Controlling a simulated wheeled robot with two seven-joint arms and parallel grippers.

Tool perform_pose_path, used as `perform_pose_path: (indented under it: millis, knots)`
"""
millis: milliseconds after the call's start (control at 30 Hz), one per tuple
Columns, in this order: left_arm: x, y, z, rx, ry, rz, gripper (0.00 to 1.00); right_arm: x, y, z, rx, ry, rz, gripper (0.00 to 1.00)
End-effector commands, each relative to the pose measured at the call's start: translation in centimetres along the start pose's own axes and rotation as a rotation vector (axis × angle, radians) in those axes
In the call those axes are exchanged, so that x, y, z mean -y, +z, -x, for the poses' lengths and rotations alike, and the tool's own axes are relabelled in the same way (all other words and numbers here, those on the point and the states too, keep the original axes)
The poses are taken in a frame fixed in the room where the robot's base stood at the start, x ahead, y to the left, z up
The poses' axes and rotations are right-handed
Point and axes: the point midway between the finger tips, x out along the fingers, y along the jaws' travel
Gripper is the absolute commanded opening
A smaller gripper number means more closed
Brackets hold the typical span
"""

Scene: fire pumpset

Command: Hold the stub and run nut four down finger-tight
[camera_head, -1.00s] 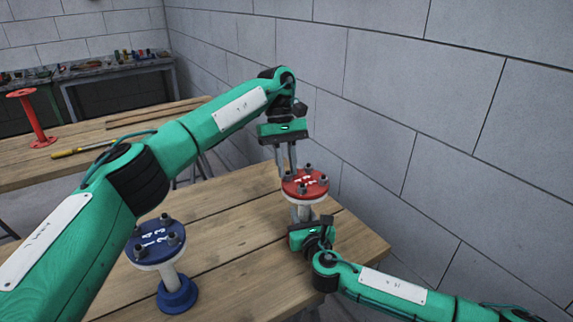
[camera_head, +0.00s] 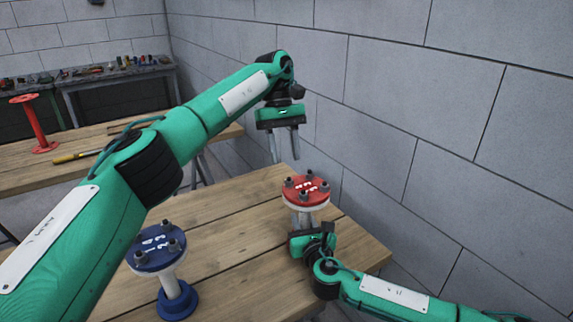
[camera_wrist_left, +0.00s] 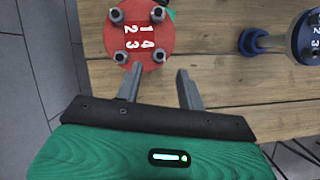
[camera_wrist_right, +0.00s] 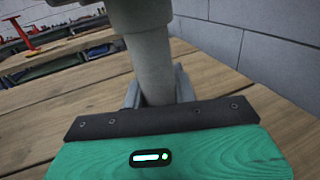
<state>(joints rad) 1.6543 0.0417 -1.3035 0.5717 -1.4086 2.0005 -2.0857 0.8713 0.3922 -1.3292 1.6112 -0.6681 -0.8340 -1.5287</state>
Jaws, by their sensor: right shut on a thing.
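The stub (camera_head: 306,193) is a pale upright pipe with a red top flange bearing white numerals and several dark nuts on studs. It stands near the far corner of the table. In the left wrist view the red flange (camera_wrist_left: 140,35) faces me; nut four (camera_wrist_left: 158,56) appears to be the lower right one, beside the numeral 4. My right gripper (camera_head: 304,236) is shut around the stub's pipe (camera_wrist_right: 153,65) below the flange. My left gripper (camera_head: 285,158) is open and empty, above and beside the flange, apart from the nuts. The stub's foot is hidden.
A blue-flanged stub (camera_head: 158,248) with its own nuts stands at the table's (camera_head: 235,215) near left. A grey block wall (camera_head: 430,120) runs close behind the table's right side. A second bench with a red spool (camera_head: 35,125) is at the back left.

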Motion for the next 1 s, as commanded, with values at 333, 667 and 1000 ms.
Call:
perform_pose_path:
  millis: [333,667,1000]
  knots:
    - [0.0,0.0,2.3,-0.001,0.0,0.001,0.39,0.0,-0.1,0.0,-0.001,0.0,0.0,0.0]
    - [0.0,0.0,2.5,-0.001,0.001,0.001,0.39,0.0,0.0,0.0,-0.001,0.0,0.0,0.0]
    - [0.0,-0.1,2.5,-0.001,0.001,0.001,0.39,0.0,0.0,0.0,0.0,0.0,0.0,0.53]
